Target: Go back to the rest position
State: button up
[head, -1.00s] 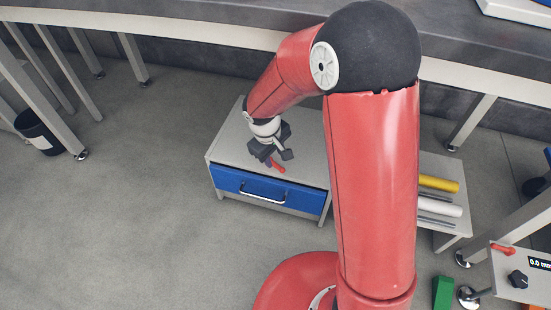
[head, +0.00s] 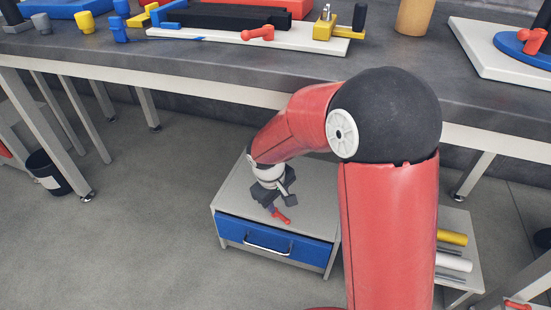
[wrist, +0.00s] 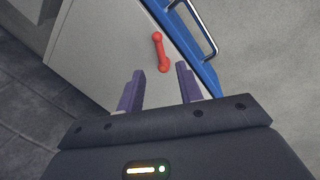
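My gripper (head: 273,207) is above the top of a small grey cabinet, in the middle of the head view. The wrist view shows its two purple fingers (wrist: 160,72) spread apart with nothing between them. A red handle-like piece with rounded ends (head: 281,216) lies on the cabinet top close to the fingertips. In the wrist view the red piece (wrist: 159,50) lies just beyond the fingers, apart from them. My arm bends over from the right and hides part of the cabinet.
The cabinet (head: 232,195) has a blue drawer (head: 300,249), which looks shut. A long workbench (head: 215,62) with several coloured parts runs behind. A low shelf with yellow and white rolls (head: 455,264) stands right. A dark bin (head: 47,172) stands left. The left floor is open.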

jog(key=s+d+r+m+t, duration=0.1)
jog(key=s+d+r+m, duration=0.1)
jog(key=s+d+r, duration=0.35)
jog(key=s+d+r+m+t, duration=0.1)
jog(key=s+d+r+m, duration=0.15)
jog(key=r, duration=0.55)
jog(key=s+d+r+m+t+y, duration=0.1)
jog(key=s+d+r+m, duration=0.15)
jog(key=s, duration=0.35)
jog(key=s+d+r+m+t+y, duration=0.1)
jog(key=s+d+r, duration=0.2)
jog(key=s, duration=0.3)
notch_tip(320, 180, up, 8)
jog(key=p, duration=0.7)
jog(key=shift+a+p, duration=0.15)
jog(key=shift+p, duration=0.25)
jog(key=shift+c, duration=0.3)
